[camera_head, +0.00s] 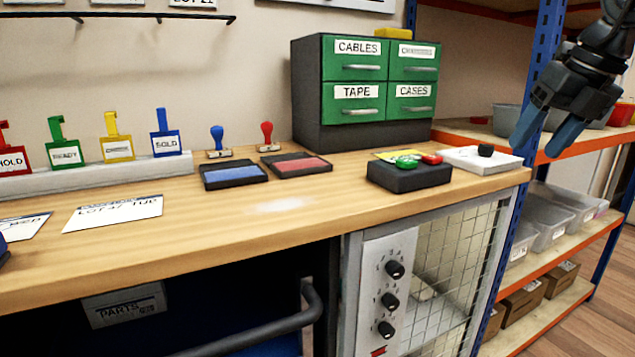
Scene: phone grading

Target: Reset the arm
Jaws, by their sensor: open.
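My gripper (548,135) is at the upper right of the head view, with dark jaws and blue fingertips. It points down and to the left, open and empty. It hangs in front of the blue shelf post and apart from the workbench (300,215). Part of my arm shows above it and is cut off by the top right of the picture.
A green drawer cabinet (366,80) stands at the bench's back. Ink pads (234,174), stamps (217,140), colored tags (165,140), a black button box (408,177) and a white tray (481,160) sit on the bench. Shelving (550,262) with bins stands at right.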

